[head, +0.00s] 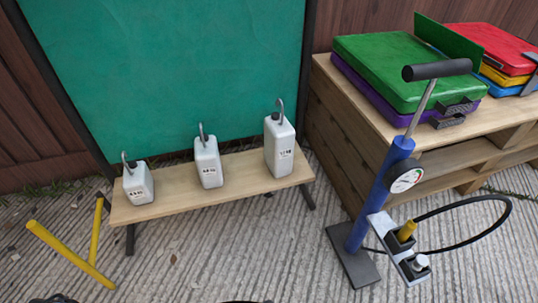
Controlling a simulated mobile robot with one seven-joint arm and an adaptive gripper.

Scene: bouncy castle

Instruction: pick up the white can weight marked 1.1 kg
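Three white can weights with grey hooks on top stand upright and apart in a row on a low wooden bench (240,177). The smallest weight (138,186) is at the left, the middle-sized weight (208,164) is in the centre, and the tallest weight (279,148) is at the right. Each has a dark printed mark on its front, too small to read surely, so I cannot tell for certain which is marked 1.1 kg. My gripper does not show in the head view.
A green panel (170,70) stands behind the bench. At the right is a blue pump (375,190) with a gauge and black hose. Behind it a pallet table (335,100) carries folded coloured pads (400,65). Yellow bars (70,255) are at the lower left. Grey ground before the bench is clear.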

